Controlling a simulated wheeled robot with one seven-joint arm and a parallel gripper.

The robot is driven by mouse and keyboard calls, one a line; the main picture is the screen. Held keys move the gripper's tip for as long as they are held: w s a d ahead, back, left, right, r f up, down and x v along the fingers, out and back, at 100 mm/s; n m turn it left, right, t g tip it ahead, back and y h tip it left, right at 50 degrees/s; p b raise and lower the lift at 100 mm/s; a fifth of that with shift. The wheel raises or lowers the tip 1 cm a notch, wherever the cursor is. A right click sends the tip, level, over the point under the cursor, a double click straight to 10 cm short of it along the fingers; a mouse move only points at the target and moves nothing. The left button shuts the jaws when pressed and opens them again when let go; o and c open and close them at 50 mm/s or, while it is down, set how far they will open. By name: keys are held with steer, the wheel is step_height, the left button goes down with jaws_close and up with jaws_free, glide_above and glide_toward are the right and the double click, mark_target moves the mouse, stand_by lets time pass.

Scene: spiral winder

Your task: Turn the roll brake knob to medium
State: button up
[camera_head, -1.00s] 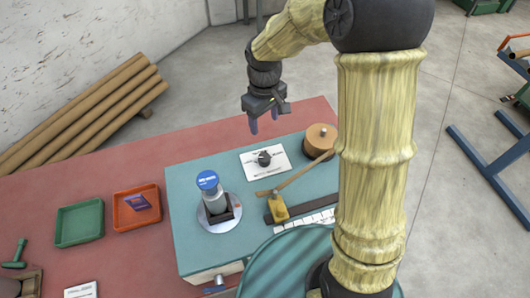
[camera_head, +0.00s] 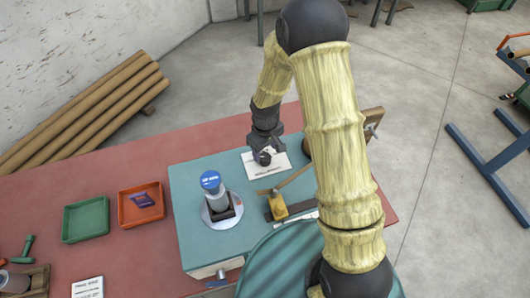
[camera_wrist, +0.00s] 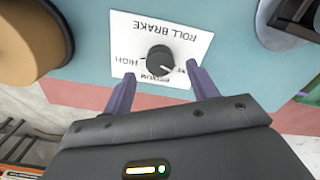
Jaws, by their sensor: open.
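The black roll brake knob (camera_wrist: 161,60) sits on a white label plate (camera_wrist: 182,32) on the teal machine top. Its light pointer mark faces lower right in the wrist view, toward a word partly hidden by a finger. HIGH reads upside down on the left, and the MEDIUM word below the knob is partly covered. My gripper (camera_wrist: 161,70) is open, one purple finger on each side of the knob, with visible gaps. In the head view the plate (camera_head: 280,166) and knob (camera_head: 264,158) show just under my gripper (camera_head: 262,152).
A blue-capped cylinder (camera_head: 211,181) stands on a round plate left of the label. A yellow block (camera_head: 278,206) and wooden bar lie in front. A brown round piece (camera_wrist: 32,38) is near the fingers. Orange (camera_head: 125,215) and green (camera_head: 69,226) trays lie further left.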

mark_target(265, 157)
steer(key=shift+w+f+p, duration=0.1)
steer(key=shift+f+p, duration=0.3)
steer(key=shift+f, duration=1.4)
steer(key=c, duration=1)
